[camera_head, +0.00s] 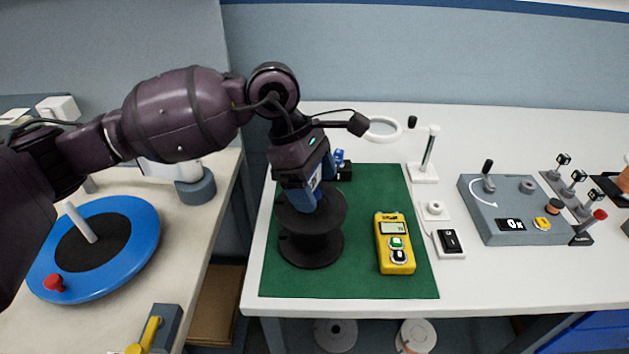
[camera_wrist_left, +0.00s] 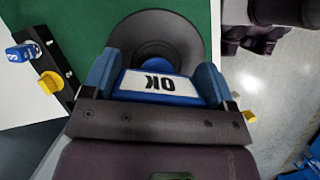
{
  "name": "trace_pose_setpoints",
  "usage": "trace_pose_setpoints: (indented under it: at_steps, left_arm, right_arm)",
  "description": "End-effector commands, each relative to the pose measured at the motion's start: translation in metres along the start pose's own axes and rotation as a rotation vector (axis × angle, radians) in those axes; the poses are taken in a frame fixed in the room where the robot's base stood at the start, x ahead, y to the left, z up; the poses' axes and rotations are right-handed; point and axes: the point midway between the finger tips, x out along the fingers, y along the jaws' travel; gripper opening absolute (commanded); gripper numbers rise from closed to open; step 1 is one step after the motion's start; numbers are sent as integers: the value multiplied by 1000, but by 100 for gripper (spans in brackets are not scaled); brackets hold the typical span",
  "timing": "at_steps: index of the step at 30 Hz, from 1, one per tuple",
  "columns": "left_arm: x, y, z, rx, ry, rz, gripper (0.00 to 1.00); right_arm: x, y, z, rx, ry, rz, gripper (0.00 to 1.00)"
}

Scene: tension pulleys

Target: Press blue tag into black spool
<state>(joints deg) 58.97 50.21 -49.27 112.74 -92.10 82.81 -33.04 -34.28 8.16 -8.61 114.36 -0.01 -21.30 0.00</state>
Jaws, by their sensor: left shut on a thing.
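The black spool (camera_head: 311,246) stands upright on the green mat (camera_head: 375,185). Its round top flange (camera_wrist_left: 150,30) also shows in the wrist view. My left gripper (camera_head: 307,205) points down over the top of the spool. It is shut on the blue tag (camera_wrist_left: 155,85), which has a white label reading OK, upside down in the wrist view. The tag is over the spool's middle, and its lower end is hidden, so I cannot tell how far it sits in the spool. My right gripper is not in view.
A yellow meter (camera_head: 395,243) lies right of the spool. A small black holder with a blue piece (camera_head: 341,160) stands behind it. Farther right are a white ring stand (camera_head: 425,170) and a grey control box (camera_head: 510,208). A blue turntable (camera_head: 125,255) is on the left bench.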

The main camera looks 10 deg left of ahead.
Motion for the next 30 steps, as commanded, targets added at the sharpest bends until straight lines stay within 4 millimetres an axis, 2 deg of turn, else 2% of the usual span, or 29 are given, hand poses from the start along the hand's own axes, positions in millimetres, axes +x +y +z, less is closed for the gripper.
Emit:
trace_pose_setpoints:
  at_steps: [10, 30]
  left_arm:
    - [0, 0, 0, 0, 0, 0, 57]
    - [2, 0, -1, 0, 0, 0, 57]
  right_arm:
    - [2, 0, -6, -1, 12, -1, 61]
    - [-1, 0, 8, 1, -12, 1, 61]
